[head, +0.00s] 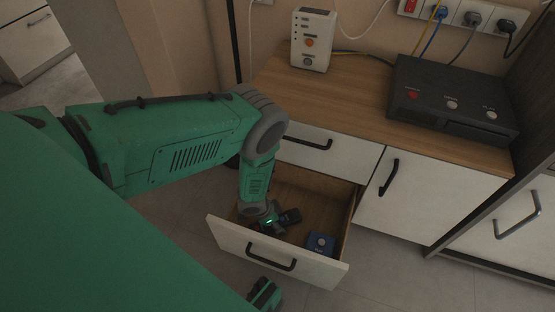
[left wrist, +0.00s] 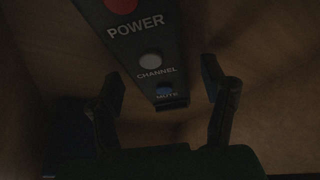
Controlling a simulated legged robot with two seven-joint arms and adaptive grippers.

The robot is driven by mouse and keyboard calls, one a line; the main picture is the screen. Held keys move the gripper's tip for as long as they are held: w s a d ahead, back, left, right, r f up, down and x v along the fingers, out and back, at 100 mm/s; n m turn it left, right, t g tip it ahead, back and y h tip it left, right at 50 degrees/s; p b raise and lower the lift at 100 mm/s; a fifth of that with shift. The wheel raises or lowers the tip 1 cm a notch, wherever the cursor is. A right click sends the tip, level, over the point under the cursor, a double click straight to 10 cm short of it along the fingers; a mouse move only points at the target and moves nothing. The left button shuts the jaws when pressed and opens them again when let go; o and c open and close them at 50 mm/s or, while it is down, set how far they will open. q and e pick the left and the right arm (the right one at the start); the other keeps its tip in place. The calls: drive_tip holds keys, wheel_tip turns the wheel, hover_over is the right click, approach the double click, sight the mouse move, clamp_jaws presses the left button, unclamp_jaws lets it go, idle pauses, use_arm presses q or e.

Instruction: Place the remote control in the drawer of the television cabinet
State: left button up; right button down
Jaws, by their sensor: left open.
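The remote control (left wrist: 150,62) is dark, with a red POWER, grey CHANNEL and blue MUTE button. In the left wrist view its narrow end lies between the spread fingers of my left gripper (left wrist: 162,88), with a gap on each side. In the head view my left gripper (head: 268,222) is down inside the open drawer (head: 240,243) of the wooden-topped television cabinet (head: 350,95). A dark piece beside it looks like the remote. Whether the remote rests on the drawer floor is hard to tell. A green and black part at the bottom edge looks like my right gripper (head: 265,294).
A small blue box (head: 320,243) lies in the drawer's right part. A black set-top box (head: 452,103) and a white router (head: 313,40) stand on the cabinet top. A closed drawer (head: 318,155) is above the open one, and a closed door (head: 420,195) is to the right.

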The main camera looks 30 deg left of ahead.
use_arm(q)
drive_tip(key=p+v, duration=0.5)
drive_tip(key=v, duration=0.7)
drive_tip(key=shift+p, duration=0.35)
